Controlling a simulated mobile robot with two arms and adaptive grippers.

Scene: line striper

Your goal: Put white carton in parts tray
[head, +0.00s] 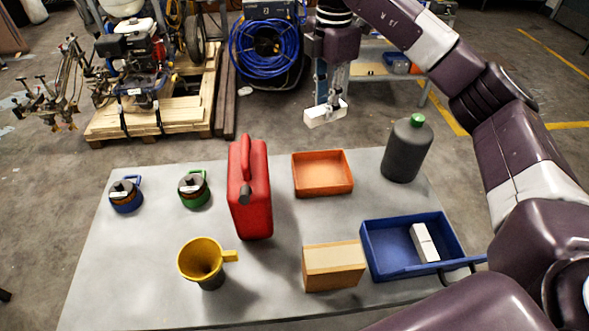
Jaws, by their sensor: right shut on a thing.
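My right gripper (328,97) is shut on a white carton (325,115) and holds it up in the air near the table's far edge, above and behind the orange tray. A second white carton (424,242) lies inside the blue tray (379,267) at the right of the table. The orange tray (322,174) is empty and stands at the back middle of the table. Which tray is the parts tray cannot be told from looks alone. My left gripper is not in view.
The front left is clear.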

